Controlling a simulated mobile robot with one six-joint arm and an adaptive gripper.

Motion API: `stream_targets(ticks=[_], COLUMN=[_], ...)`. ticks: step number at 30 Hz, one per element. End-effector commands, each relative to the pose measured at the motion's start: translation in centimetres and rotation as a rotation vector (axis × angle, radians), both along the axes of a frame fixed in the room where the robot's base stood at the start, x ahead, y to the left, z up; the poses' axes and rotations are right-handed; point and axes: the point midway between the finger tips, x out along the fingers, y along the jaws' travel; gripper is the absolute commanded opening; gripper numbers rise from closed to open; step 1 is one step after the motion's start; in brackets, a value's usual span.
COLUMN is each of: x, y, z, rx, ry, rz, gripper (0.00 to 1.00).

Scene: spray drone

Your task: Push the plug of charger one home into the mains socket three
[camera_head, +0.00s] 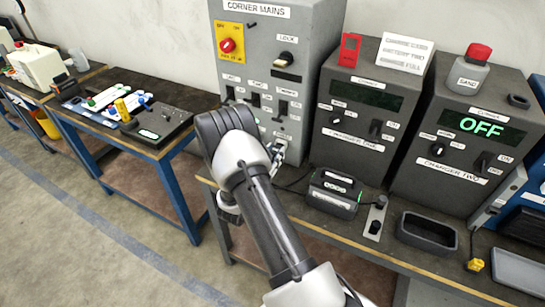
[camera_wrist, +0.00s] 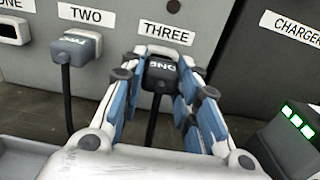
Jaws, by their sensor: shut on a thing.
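My gripper (camera_wrist: 164,60) is shut on a dark plug marked ONE (camera_wrist: 160,72) in the wrist view. The plug is directly below the THREE label (camera_wrist: 166,32) on the grey mains panel, in front of socket three. A pale rim shows just above the plug; the plug hides the rest of the socket, and I cannot tell how deep it sits. Its black cable (camera_wrist: 151,125) hangs down. In the head view my gripper (camera_head: 277,152) is at the lower part of the corner mains cabinet (camera_head: 302,25), largely behind my arm. Charger one (camera_head: 350,150) has a dark display.
Another plug (camera_wrist: 75,47) sits under the TWO label, left of my gripper. Socket one (camera_wrist: 14,30) looks empty. A battery unit with green lights (camera_wrist: 298,125) stands close on the right. Charger two (camera_head: 455,155) shows OFF. A grey tray (camera_head: 427,232) lies on the bench.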

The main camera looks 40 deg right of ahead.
Motion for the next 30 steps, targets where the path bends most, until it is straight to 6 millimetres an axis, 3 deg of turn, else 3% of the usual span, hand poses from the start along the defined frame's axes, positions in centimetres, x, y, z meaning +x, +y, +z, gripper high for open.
stream_targets(ticks=[21, 22, 30], x=[0.7, 0.7, 0.6], y=[-1.7, -1.7, -1.6], z=[0.0, 0.0, 0.0], rx=[-0.001, 0.000, 0.000], ry=[0.000, 0.000, 0.000], rz=[0.000, 0.000, 0.000], gripper=[0.00, 0.31, 0.49])
